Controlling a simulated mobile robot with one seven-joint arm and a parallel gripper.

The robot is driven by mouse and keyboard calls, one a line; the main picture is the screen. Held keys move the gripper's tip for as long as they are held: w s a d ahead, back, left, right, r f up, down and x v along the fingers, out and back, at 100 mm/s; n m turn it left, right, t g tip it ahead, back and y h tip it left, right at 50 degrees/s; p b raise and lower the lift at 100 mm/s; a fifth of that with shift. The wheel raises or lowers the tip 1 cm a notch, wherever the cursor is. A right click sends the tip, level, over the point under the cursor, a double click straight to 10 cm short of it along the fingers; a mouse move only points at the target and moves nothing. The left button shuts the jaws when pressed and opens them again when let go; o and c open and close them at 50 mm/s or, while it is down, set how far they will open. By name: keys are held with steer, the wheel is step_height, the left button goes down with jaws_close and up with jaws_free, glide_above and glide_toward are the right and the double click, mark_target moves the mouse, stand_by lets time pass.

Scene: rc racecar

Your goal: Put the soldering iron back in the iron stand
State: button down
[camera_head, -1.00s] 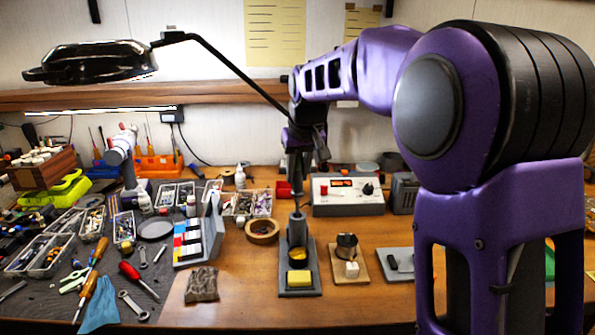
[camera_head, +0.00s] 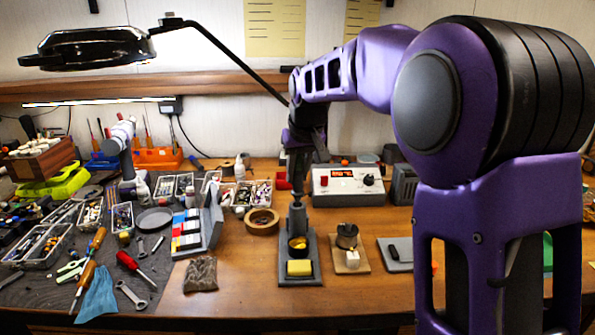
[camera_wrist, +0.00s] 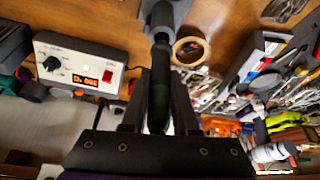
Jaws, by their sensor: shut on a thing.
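My gripper (camera_head: 298,172) is directly above the iron stand and shut on the soldering iron. The wrist view shows the iron's dark handle (camera_wrist: 159,100) between the two fingers. In the head view the iron points down, roughly upright, its lower part (camera_head: 297,194) just above or entering the stand's grey holder. The tip is hidden, so I cannot tell how deep it is. The iron stand (camera_head: 312,245) has a grey base with a yellow sponge at its front. Part of the stand also shows at the top of the wrist view (camera_wrist: 178,12).
A soldering station (camera_head: 348,186) with a red display stands behind right. A tape roll (camera_head: 261,221) lies left of the stand, and a small wooden base with a coil (camera_head: 347,240) stands right. Tools and bins crowd the left.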

steer(key=shift+f+b, duration=0.8)
steer(key=shift+f, duration=0.45)
steer(key=shift+c, duration=1)
jaws_free()
steer(key=shift+w+p+v, duration=0.2)
steer(key=shift+p+v, duration=1.2)
steer(key=shift+v, duration=0.85)
steer(key=shift+w+p+v, duration=0.2)
steer(key=shift+p+v, duration=1.2)
steer(key=shift+v, duration=0.85)
steer(key=shift+a+r, duration=0.1)
